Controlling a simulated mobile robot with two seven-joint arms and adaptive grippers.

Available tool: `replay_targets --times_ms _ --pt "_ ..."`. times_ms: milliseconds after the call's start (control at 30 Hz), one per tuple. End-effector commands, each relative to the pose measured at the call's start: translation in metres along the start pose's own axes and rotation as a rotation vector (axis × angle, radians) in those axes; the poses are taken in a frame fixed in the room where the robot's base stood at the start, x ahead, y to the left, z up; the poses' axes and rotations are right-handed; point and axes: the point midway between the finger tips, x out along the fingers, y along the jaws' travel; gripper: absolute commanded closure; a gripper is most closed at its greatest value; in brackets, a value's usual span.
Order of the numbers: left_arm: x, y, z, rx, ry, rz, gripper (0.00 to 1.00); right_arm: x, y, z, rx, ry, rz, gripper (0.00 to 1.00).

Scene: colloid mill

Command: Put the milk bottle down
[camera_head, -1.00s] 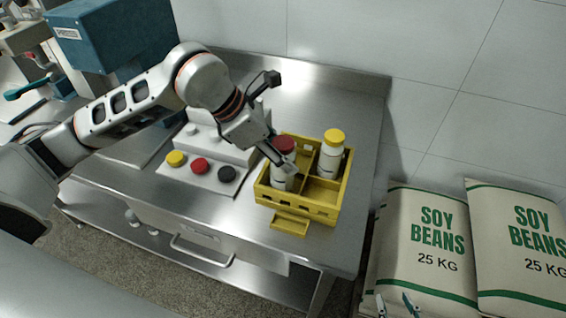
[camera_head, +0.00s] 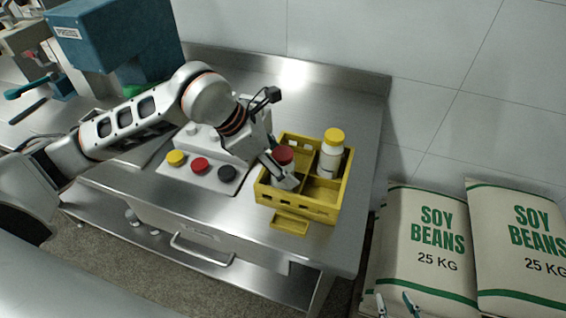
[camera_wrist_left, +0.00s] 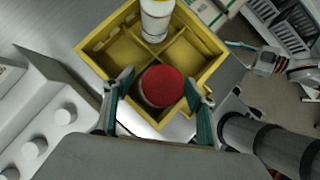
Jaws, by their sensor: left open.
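A white bottle with a red cap (camera_head: 284,155) stands in the front left compartment of the yellow crate (camera_head: 312,208). Its red cap also shows in the left wrist view (camera_wrist_left: 162,86). My left gripper (camera_head: 283,178) is at this bottle, low over the crate. In the left wrist view its fingers (camera_wrist_left: 157,104) are apart, one on each side of the bottle. A second white bottle, with a yellow cap (camera_head: 334,136), stands in a back compartment. My right gripper (camera_head: 395,304) shows only its tips at the bottom edge, spread apart.
The crate stands on a steel table (camera_head: 345,225) near its right end. A button panel (camera_head: 198,180) with yellow, red and black buttons is left of it. A blue press (camera_head: 115,45) stands at the far left. Soy bean sacks (camera_head: 425,240) stand right of the table.

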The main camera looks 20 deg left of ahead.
Motion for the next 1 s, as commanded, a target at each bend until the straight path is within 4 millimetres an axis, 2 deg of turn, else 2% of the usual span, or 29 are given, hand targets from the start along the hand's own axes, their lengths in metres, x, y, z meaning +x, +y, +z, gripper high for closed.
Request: replay_targets --times_ms 167,500,700,1000 --pt "-0.013 0.001 0.001 0.002 -0.002 0.003 0.44 0.0 0.0 0.001 0.0 0.0 0.0 0.6" --pt "-0.08 0.002 0.001 0.001 -0.002 0.005 0.44 0.004 -0.001 0.007 0.0 -0.001 -0.001 0.6" --pt "-0.11 0.001 0.001 0.0 -0.001 0.004 0.44 0.005 -0.002 0.009 0.001 -0.002 -0.001 0.6" --pt "-0.121 0.0 0.001 0.0 0.0 0.0 0.44 0.005 -0.002 0.009 0.001 -0.001 -0.001 0.6"
